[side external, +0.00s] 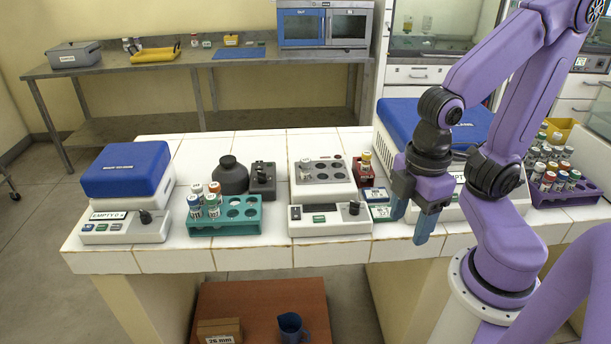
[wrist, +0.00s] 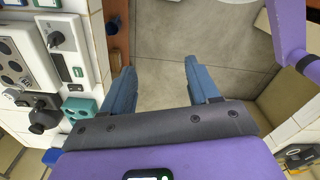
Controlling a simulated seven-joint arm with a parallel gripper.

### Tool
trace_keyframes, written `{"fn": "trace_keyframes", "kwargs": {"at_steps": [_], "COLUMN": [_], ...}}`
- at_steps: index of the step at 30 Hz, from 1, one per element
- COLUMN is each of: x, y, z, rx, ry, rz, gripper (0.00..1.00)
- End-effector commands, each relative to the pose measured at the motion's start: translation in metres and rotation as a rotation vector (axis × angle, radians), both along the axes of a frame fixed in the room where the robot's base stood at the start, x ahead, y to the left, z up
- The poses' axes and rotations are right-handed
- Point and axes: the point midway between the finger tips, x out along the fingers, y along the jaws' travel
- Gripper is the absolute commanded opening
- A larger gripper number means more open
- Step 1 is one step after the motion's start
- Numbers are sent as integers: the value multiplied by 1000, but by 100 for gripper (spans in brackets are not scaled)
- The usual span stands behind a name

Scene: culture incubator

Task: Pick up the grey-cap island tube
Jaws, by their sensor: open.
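Several capped tubes (side external: 204,201) stand upright in the left part of the teal rack (side external: 237,217), well left of my gripper. More capped tubes (side external: 557,176) stand in the purple rack (side external: 575,195) at the right, partly behind my arm.
A blue-lidded device (side external: 126,172) stands at the bench's left end. A grey-topped block (side external: 323,172) sits behind the control box (side external: 328,220). A yellow-capped tube (side external: 365,160) stands in a small red holder (side external: 366,174). A larger blue-lidded unit (side external: 400,115) is behind my arm.

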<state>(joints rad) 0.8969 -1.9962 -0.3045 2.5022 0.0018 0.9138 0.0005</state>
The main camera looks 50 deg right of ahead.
Motion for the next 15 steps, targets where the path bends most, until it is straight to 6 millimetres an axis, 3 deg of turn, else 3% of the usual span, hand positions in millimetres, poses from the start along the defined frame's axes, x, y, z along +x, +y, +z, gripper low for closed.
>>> {"fn": "trace_keyframes", "kwargs": {"at_steps": [9, 11, 15], "x": [4, 10, 42], "y": [2, 4, 14], "z": [1, 3, 13], "rx": [0, 0, -1], "ry": [1, 2, 6], "rz": [-27, -73, -290], "gripper": [61, 61, 61]}}
